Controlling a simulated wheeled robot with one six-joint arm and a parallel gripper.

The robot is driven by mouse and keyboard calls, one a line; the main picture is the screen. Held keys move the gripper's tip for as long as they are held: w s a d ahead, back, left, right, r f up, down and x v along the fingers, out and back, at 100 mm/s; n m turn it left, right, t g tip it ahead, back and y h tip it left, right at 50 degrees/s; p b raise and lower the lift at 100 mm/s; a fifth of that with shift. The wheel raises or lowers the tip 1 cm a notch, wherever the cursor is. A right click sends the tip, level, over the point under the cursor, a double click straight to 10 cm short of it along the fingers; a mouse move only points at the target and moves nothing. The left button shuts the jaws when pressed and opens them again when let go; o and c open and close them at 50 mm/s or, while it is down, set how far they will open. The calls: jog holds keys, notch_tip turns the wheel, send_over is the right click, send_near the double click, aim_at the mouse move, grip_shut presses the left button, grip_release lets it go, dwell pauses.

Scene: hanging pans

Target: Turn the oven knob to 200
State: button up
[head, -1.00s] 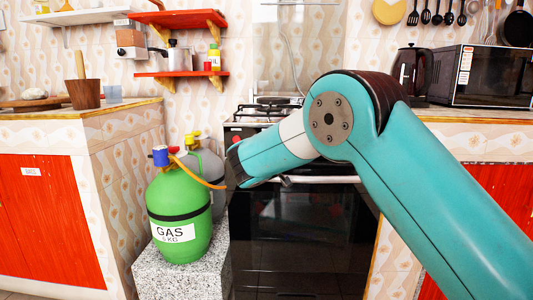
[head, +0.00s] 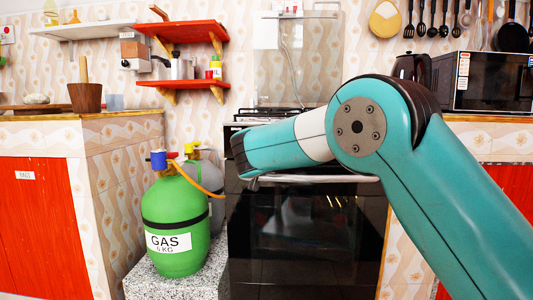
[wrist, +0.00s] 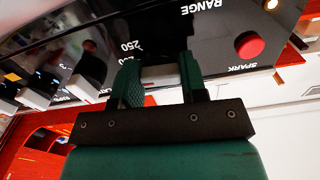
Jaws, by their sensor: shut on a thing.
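The oven (head: 305,235) is a dark stove with a black glass door and a pale handle, at the middle of the head view. In the wrist view its black control panel (wrist: 185,30) carries upside-down white words and a number that looks like 250. My gripper (wrist: 160,78) has its two green fingers closed on the sides of a pale grey knob (wrist: 162,72) on that panel. The fingers hide part of the knob and nearby markings, so I cannot read its setting. In the head view my arm covers the panel and knob.
A red round button (wrist: 249,45) sits beside the held knob, and other pale knobs (wrist: 34,98) line the panel. A green gas cylinder (head: 178,220) stands on a granite block (head: 150,282) just left of the oven, with an orange hose.

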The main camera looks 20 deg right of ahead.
jog(key=shift+f+m+b, duration=0.15)
jog(key=shift+m+b, duration=0.45)
jog(key=shift+m, duration=0.2)
jog(key=o, duration=0.9)
jog(key=p+v, duration=0.2)
jog(key=v, duration=1.5)
jog(key=shift+s, duration=0.2)
